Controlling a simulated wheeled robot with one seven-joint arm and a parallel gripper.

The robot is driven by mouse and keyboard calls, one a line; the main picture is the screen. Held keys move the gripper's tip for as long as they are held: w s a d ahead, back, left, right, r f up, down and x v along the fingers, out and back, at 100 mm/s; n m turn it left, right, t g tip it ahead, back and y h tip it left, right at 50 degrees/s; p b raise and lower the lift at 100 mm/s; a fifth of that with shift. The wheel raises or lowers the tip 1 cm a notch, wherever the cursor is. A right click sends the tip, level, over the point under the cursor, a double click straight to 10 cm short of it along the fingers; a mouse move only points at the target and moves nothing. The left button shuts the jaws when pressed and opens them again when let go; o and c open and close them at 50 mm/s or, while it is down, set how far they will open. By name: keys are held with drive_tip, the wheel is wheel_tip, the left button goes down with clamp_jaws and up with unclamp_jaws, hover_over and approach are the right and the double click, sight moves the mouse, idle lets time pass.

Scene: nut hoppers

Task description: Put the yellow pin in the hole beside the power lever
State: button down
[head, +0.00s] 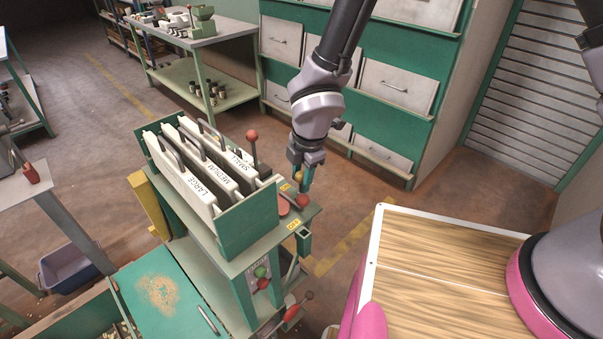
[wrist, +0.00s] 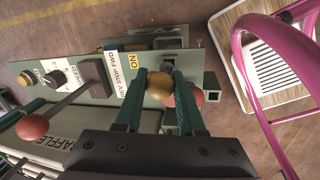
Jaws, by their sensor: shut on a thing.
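My gripper (head: 306,178) is over the right end of the green machine's top panel. In the wrist view, its two teal fingers (wrist: 160,82) are closed around the yellow pin, whose round gold head (wrist: 160,91) shows between them. The pin head also shows in the head view (head: 298,176). A red ball knob (wrist: 199,97), apparently the power lever's, is right beside the right finger; in the head view the knob (head: 303,201) is just below the fingertips. The hole and the pin's lower end are hidden, so I cannot tell whether the pin is in the hole.
Sieve trays marked LARGE, MEDIUM and SMALL (head: 205,172) stand in the machine left of my gripper. A red-knobbed lever (head: 252,136) rises near them. An OFF label (head: 293,225) is on the panel edge. A wood-topped table (head: 440,265) is at right; open floor lies between.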

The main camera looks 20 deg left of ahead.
drive_tip(key=shift+f, duration=0.65)
drive_tip(key=shift+c, duration=2.1)
unclamp_jaws()
wheel_tip(320, 180, up, 11)
drive_tip(key=s+d, duration=0.1)
drive_tip(key=shift+s+d+f, duration=0.2)
drive_tip(key=shift+d, duration=0.15)
wheel_tip(320, 180, up, 9)
drive_tip(key=s+d, duration=0.1)
drive_tip(key=shift+d, duration=0.25)
